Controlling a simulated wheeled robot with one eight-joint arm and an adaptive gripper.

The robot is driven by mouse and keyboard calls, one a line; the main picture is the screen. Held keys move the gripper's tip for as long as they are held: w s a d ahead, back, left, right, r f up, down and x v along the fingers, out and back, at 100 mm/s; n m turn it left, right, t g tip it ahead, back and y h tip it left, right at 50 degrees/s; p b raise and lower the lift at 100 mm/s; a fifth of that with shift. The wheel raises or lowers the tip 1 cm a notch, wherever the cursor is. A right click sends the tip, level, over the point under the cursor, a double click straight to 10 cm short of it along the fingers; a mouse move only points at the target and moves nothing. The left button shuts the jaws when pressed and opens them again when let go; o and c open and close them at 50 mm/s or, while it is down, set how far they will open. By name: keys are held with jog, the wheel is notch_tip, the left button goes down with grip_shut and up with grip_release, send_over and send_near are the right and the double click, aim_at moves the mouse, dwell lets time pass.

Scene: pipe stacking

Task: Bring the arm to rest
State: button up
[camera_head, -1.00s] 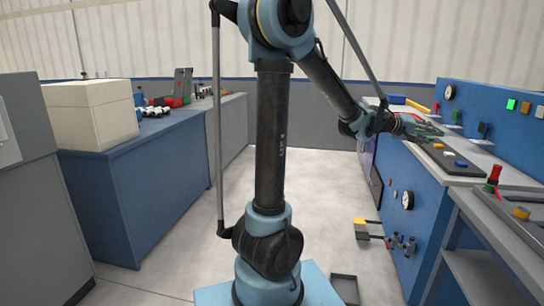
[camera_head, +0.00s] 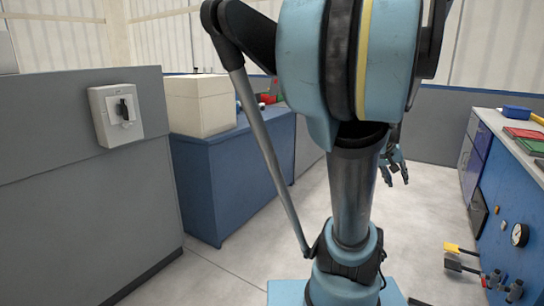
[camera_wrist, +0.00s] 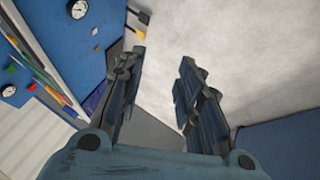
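My gripper (camera_head: 396,170) hangs in free air behind my arm in the head view, over the open floor between the two blue benches. Its fingers point down. In the wrist view my gripper (camera_wrist: 157,85) shows two dark fingers spread apart with only bare floor between them. It is open and holds nothing. My arm's large blue joint covers the middle of the head view and hides part of the wrist behind it.
A blue bench (camera_head: 225,185) with a cream box (camera_head: 200,105) stands left, past a grey cabinet (camera_head: 80,200) with a switch box (camera_head: 115,115). A blue console (camera_head: 515,200) with gauges and protruding handles (camera_head: 460,257) stands right. The pale floor (camera_head: 420,215) between is clear.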

jog(key=s+a+f+n+y, duration=0.1)
jog(key=s+a+f+y, duration=0.1)
jog(key=a, duration=0.6)
jog(key=s+a+f+n+y, duration=0.2)
jog(key=s+a+f, duration=0.3)
jog(key=a, duration=0.3)
jog(key=s+a+f+n+g+y, duration=0.1)
jog(key=s+a+f+y, duration=0.1)
jog(key=a, duration=0.6)
jog(key=shift+s+a+f+n+y, duration=0.15)
jog(key=shift+s+f+n+y, duration=0.15)
jog(key=shift+s+f, duration=0.6)
